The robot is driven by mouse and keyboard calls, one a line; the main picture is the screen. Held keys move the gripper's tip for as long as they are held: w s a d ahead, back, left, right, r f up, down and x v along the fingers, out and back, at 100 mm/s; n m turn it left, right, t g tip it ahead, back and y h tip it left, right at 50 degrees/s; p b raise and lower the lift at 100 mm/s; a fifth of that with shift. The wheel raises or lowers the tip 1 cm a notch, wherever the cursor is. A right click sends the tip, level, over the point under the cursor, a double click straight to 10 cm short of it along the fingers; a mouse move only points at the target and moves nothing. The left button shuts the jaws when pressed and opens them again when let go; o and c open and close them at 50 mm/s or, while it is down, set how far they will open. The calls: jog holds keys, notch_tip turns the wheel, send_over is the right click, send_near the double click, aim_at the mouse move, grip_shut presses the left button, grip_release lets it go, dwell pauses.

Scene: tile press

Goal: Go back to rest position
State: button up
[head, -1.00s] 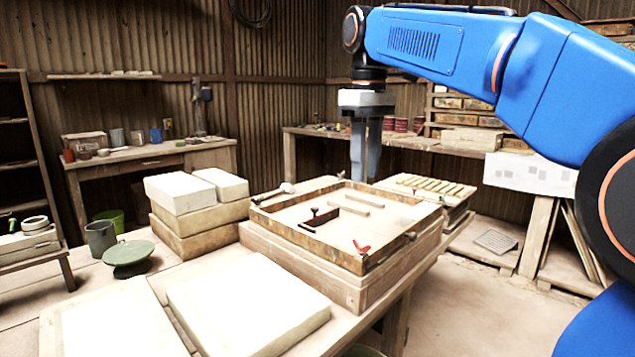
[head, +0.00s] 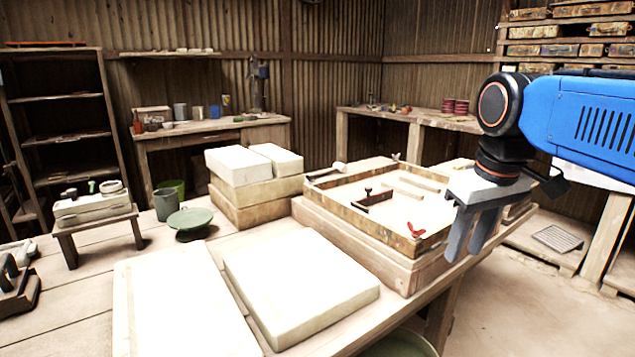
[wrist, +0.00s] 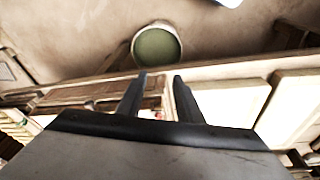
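My gripper (head: 465,255) hangs at the right of the head view, fingers pointing down, by the right front corner of the wooden tile frame (head: 375,232). Its two dark fingers also show in the wrist view (wrist: 159,78), apart with nothing between them. My gripper is open and empty. The frame sits on a wooden base on the bench and holds a small dark-handled tool (head: 370,198) and thin strips. A red wing-shaped piece (head: 415,230) is on its front edge.
Two pale slabs (head: 300,285) lie on the bench front, with stacked blocks (head: 255,190) behind. A green dish (head: 190,220) stands at left. A bucket with green contents (wrist: 157,45) is on the floor below the bench edge. Floor to the right is mostly clear.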

jog(key=s+d+f+m+t, duration=0.1)
jog(key=s+f, duration=0.4)
jog(key=f, duration=0.4)
jog(key=s+d+f+m+t, duration=0.1)
jog(key=s+f+m, duration=0.1)
jog(key=s+f, duration=0.4)
notch_tip(320, 180, down, 3)
jog(key=shift+d+f, duration=0.15)
jog(key=shift+d, duration=0.15)
jog(key=shift+s+d, duration=0.1)
dwell(1.1)
